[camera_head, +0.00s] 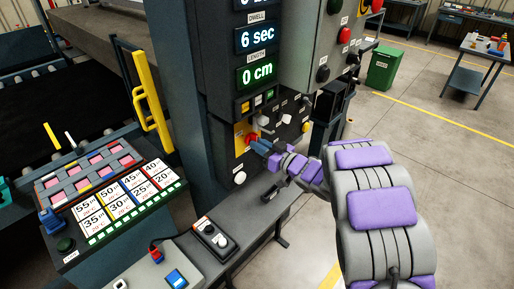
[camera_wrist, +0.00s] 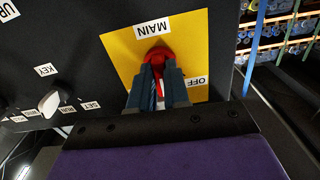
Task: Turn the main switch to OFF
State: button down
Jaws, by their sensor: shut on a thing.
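The main switch is a red knob (camera_wrist: 157,55) on a yellow plate (camera_wrist: 124,59) on the dark machine panel. A MAIN label (camera_wrist: 152,25) sits beside the knob and an OFF label (camera_wrist: 195,82) lies to its lower right in the wrist view. My gripper (camera_wrist: 159,72) is shut on the red knob, with a blue-grey finger on each side. The fingers hide much of the knob, so its exact setting cannot be told. In the head view my gripper (camera_head: 259,146) reaches the yellow plate (camera_head: 239,131) from the right.
A white key switch (camera_wrist: 50,103) is left of the plate in the wrist view. Open floor is at right.

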jog(key=n+b, duration=0.5)
jog(key=n, duration=0.4)
jog(key=shift+d, duration=0.1)
jog(key=shift+r+n, duration=0.1)
jog(key=shift+n, duration=0.2)
dwell(0.4)
jog(key=c, duration=1.3)
grip_release()
jog(key=shift+s+r, duration=0.1)
jog(key=shift+s, duration=0.1)
jog(key=shift+o, duration=1)
jog(key=shift+w, duration=0.1)
jog(key=shift+d, duration=0.1)
jog(key=p+v, duration=0.2)
jog(key=v, duration=1.5)
jog(key=shift+f, duration=0.25)
